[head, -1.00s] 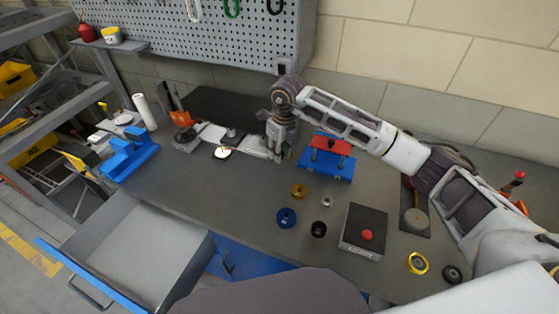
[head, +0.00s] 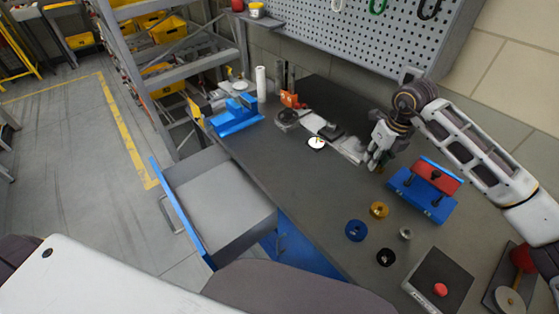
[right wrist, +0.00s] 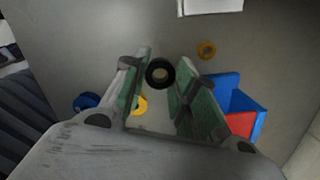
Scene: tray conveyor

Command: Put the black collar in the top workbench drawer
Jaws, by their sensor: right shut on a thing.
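My right gripper (head: 373,164) is over the back of the workbench, left of the blue and red fixture. In the right wrist view its fingers (right wrist: 163,75) are shut on a black collar (right wrist: 160,73), a dark ring between the fingertips. The head view does not show the held collar clearly. Another black ring (head: 386,257) lies on the bench near its front edge. The top workbench drawer (head: 222,202) is pulled out at the left front, and its visible inside looks empty. My left gripper is not in view.
A blue ring (head: 357,230), a gold ring (head: 379,209) and a small silver ring (head: 405,233) lie on the bench. The blue and red fixture (head: 425,190) and a red-button box (head: 438,280) stand to the right. A blue holder (head: 237,116) stands behind the drawer.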

